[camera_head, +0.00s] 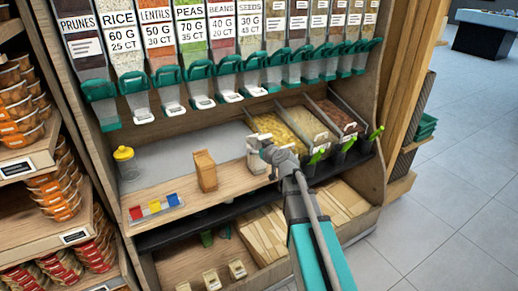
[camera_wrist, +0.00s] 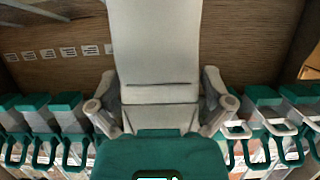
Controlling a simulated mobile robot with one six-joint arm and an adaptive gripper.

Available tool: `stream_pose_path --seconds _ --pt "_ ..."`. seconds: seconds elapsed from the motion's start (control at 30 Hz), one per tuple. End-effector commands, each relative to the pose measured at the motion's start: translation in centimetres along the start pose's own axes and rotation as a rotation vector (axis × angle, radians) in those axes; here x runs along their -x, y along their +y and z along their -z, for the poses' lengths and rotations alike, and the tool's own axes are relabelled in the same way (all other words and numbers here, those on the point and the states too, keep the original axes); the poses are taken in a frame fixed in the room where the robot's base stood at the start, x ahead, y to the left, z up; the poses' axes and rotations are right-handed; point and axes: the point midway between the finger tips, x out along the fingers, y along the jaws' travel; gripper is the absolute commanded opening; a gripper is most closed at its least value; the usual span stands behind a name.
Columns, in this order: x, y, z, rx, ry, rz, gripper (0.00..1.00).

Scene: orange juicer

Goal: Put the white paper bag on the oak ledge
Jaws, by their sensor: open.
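The white paper bag (camera_head: 253,160) appears as a small pale shape at my gripper (camera_head: 262,145) in the head view, partly hidden by it. In the wrist view a tall white shape with a fold line, which looks like the bag (camera_wrist: 155,40), stands between the two spread fingers of my gripper (camera_wrist: 160,82). The fingers are open on either side; I cannot tell whether they touch it. The oak ledge (camera_head: 232,178) runs along the front below the dispensers. The bag is at its right part; whether it rests on the wood is unclear.
A brown paper bag (camera_head: 204,172) stands on the ledge. A yellow-topped jar (camera_head: 124,156) and a coloured block strip (camera_head: 155,207) are at the left. Open food bins (camera_head: 285,128) are just right of my gripper. Teal-handled dispensers (camera_head: 198,72) hang above.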

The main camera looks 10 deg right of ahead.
Motion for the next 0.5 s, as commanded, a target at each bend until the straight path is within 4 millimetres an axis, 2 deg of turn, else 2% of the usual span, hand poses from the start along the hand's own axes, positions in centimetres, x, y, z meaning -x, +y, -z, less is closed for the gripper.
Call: stream_pose_path --seconds 0.23,0.5 --pt "0.2 0.1 0.4 0.000 0.000 -0.001 1.00" --pt "3.7 0.0 0.4 -0.002 0.000 -0.002 1.00"
